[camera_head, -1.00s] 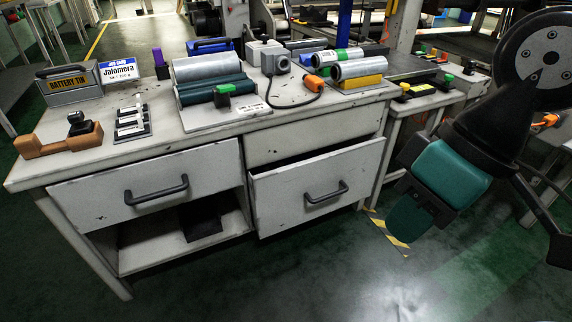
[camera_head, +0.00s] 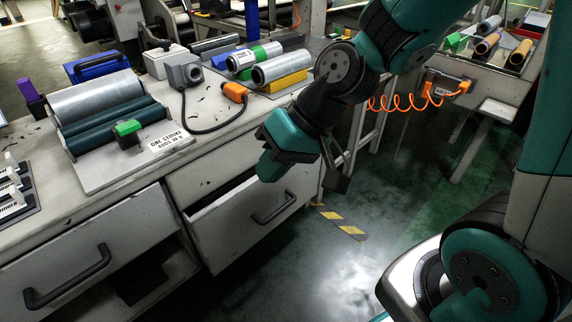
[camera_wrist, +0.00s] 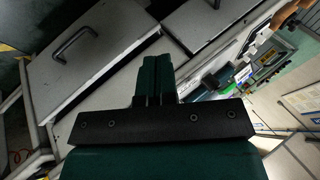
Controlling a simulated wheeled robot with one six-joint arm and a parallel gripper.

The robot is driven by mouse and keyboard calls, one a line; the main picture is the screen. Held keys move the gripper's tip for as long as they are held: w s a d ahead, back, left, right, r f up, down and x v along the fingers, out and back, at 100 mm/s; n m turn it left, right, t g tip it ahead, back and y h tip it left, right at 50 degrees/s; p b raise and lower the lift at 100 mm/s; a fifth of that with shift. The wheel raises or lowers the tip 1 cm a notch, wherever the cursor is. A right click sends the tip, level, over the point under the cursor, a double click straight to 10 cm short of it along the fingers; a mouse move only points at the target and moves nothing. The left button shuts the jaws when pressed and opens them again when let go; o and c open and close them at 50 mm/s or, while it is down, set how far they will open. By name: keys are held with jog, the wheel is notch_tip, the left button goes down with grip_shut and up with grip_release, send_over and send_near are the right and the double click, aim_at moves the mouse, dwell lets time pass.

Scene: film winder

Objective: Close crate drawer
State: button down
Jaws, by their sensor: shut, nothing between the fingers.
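The pulled-out drawer (camera_head: 240,224) is a worn white drawer low on the right side of the workbench, with a dark grey bar handle (camera_head: 274,207). A gap shows above its front, so it stands partly open. My gripper (camera_head: 268,168) hangs just above and behind the drawer's front in the head view; I cannot tell if it touches. In the wrist view the teal fingers (camera_wrist: 154,62) are together with nothing between them. A white drawer front with a bar handle (camera_wrist: 75,44) shows to their left.
A second drawer (camera_head: 120,235) with a handle is at the left, above an open shelf. The benchtop holds a roller unit (camera_head: 100,100), a grey box (camera_head: 183,72) and an orange plug (camera_head: 235,92). Open green floor (camera_head: 310,270) lies right of the bench.

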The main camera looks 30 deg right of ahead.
jog(key=w+d+f+m+t, duration=0.3)
jog(key=w+d+f+m, duration=0.2)
jog(key=w+f+m, duration=0.15)
jog(key=m+t+h+b, duration=0.4)
jog(key=m+b, duration=0.5)
jog(key=b, duration=0.2)
send_near(290, 173)
jog(key=a+f, duration=0.1)
jog(key=a, duration=0.3)
jog(key=shift+w+a+f+m+b, duration=0.15)
jog(key=shift+w+a+b, duration=0.15)
jog(key=shift+w, duration=0.55)
jog(key=shift+w+a+f+m+b, duration=0.1)
jog(key=shift+w+a+b, duration=0.15)
jog(key=shift+w, duration=0.6)
